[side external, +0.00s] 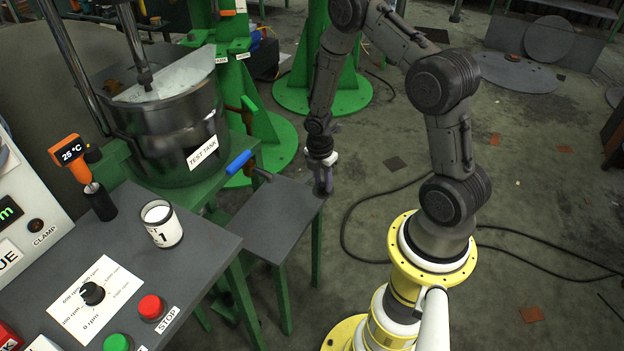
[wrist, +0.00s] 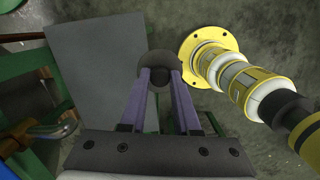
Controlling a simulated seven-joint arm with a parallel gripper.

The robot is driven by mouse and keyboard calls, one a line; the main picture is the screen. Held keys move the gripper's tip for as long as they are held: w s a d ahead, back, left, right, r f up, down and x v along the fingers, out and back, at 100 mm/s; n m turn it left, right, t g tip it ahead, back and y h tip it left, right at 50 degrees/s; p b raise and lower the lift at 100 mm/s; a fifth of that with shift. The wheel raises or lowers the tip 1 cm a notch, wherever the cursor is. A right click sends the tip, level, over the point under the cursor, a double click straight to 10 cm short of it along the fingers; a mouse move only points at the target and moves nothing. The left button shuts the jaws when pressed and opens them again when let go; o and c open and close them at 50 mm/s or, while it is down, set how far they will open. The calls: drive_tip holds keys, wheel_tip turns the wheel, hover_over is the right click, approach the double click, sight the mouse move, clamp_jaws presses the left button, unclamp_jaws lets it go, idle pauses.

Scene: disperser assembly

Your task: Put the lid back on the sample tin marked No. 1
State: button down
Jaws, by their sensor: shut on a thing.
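The sample tin (side external: 162,224) stands upright and open on the grey console top in the side external view. It is white with a dark rim, pale contents and a label ending in 1. My gripper (side external: 325,190) is well to the right of the tin, by the right corner of the small grey side table. In the wrist view my gripper (wrist: 158,80) is shut on a dark round piece, the lid (wrist: 160,60), with its fingers around a small knob. The lid cannot be made out in the side external view. The tin cannot be seen in the wrist view.
The grey side table (side external: 265,215) lies between my gripper and the console (side external: 205,250). A dial (side external: 92,292) and a red stop button (side external: 151,307) sit in front.

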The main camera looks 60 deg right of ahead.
sight(331, 193)
drive_tip(key=s+a+r+n, duration=0.1)
drive_tip(key=s+r+n, duration=0.15)
drive_tip(key=s, duration=0.25)
drive_tip(key=shift+n, duration=0.55)
drive_tip(key=w+r, duration=0.1)
drive_tip(key=w+d+r, duration=0.1)
drive_tip(key=r, duration=0.1)
drive_tip(key=shift+w+d, duration=0.1)
drive_tip(key=shift+w, duration=0.2)
drive_tip(key=w+a+r+n+t, duration=0.1)
drive_tip(key=w+a+r+n, duration=0.2)
drive_tip(key=w+a+r, duration=0.3)
drive_tip(key=w+a+r+n, duration=0.4)
drive_tip(key=w+r, duration=0.2)
drive_tip(key=w, duration=0.2)
drive_tip(key=w+a+r+n, duration=0.2)
drive_tip(key=a+r, duration=0.2)
drive_tip(key=a, duration=0.4)
drive_tip(key=w+a+r+n+y, duration=0.15)
drive_tip(key=a+r, duration=0.25)
drive_tip(key=a, duration=0.4)
drive_tip(key=w+a+r+n+h, duration=0.1)
drive_tip(key=w+a+r+n, duration=0.15)
drive_tip(key=a+r, duration=0.45)
drive_tip(key=s+a+f+n, duration=0.1)
drive_tip(key=s+a+f, duration=0.1)
drive_tip(key=a+f, duration=0.4)
drive_tip(key=shift+a+f+t+y, duration=0.15)
drive_tip(key=shift+f+t+y, duration=0.2)
drive_tip(key=shift+f, duration=0.8)
